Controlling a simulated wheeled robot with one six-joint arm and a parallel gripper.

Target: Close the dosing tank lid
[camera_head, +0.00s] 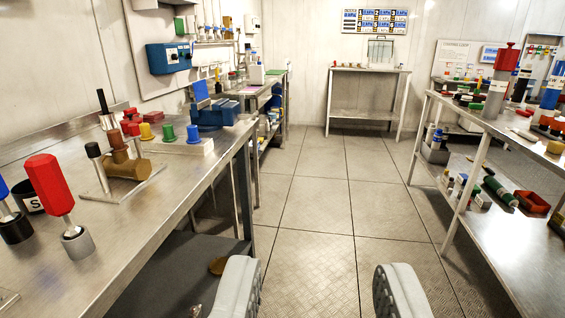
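My gripper (322,288) is at the bottom of the view, with its two grey fingers wide apart. Nothing is between them but the tiled floor. I cannot make out a dosing tank or its lid for certain in this view. A blue box (168,58) is fixed to the left wall, but I cannot tell whether it is part of the tank.
A steel bench (150,225) with a red-handled tool (48,185), a brass valve (127,162) and a blue vise (213,115) runs along the left. A crowded shelf table (483,130) stands right. A small table (368,71) stands at the back. The floor (318,190) between is clear.

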